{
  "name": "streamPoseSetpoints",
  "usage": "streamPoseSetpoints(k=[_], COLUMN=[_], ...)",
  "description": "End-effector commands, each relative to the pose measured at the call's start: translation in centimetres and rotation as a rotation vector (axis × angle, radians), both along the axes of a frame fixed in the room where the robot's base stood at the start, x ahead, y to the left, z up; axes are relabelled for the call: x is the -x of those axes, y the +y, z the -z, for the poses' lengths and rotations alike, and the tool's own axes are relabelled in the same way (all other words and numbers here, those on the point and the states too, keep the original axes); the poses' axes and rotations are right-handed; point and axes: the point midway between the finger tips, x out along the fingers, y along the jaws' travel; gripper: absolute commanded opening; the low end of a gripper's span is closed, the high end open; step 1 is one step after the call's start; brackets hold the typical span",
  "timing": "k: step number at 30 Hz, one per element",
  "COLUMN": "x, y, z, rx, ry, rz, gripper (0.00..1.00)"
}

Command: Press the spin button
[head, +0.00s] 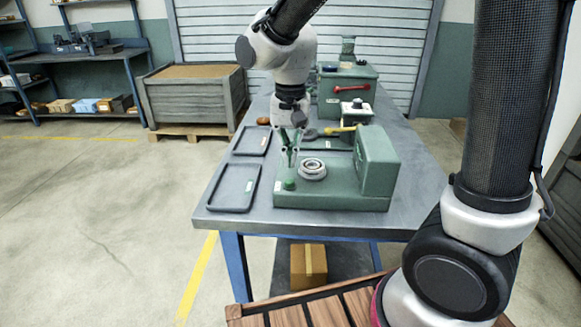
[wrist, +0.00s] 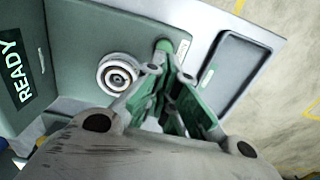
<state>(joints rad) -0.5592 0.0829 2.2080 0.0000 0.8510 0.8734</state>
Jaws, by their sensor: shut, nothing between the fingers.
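The green ring grinder (head: 378,165) stands on the workbench. A metal ring-shaped part (head: 313,168) sits on its base, and also shows in the wrist view (wrist: 118,77). A green button (head: 288,184) stands at the left front of the base, left of the ring part. In the wrist view the button (wrist: 162,45) lies just beyond my fingertips, beside a small white label. My gripper (head: 289,160) is shut and empty, pointing down above the button. Its fingers (wrist: 168,75) show in the wrist view. I cannot tell whether they touch the button.
Two shallow dark trays (head: 234,188) lie left of the grinder on the workbench (head: 225,219). Another green machine (head: 345,92) stands behind, with a red-handled part before it. A box with a yellow handle (head: 340,129) is near the grinder. A READY sign (wrist: 12,75) is on the grinder.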

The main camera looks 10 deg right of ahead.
Motion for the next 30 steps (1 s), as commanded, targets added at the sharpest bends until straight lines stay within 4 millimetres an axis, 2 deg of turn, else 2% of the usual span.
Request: streamPoseSetpoints(k=[3, 7, 21, 27, 30], x=[0.0, 0.0, 0.0, 0.0, 0.1], y=[0.0, 0.0, 0.0, 0.0, 0.0], z=[1.9, 3.3, 4.0, 5.9, 6.1], rx=[0.001, 0.002, 0.000, 0.001, 0.001], ry=[0.003, 0.002, 0.000, 0.001, 0.003], rz=[0.000, 0.000, 0.000, 0.000, 0.001], gripper=[0.00, 0.00, 0.00, 0.00, 0.00])
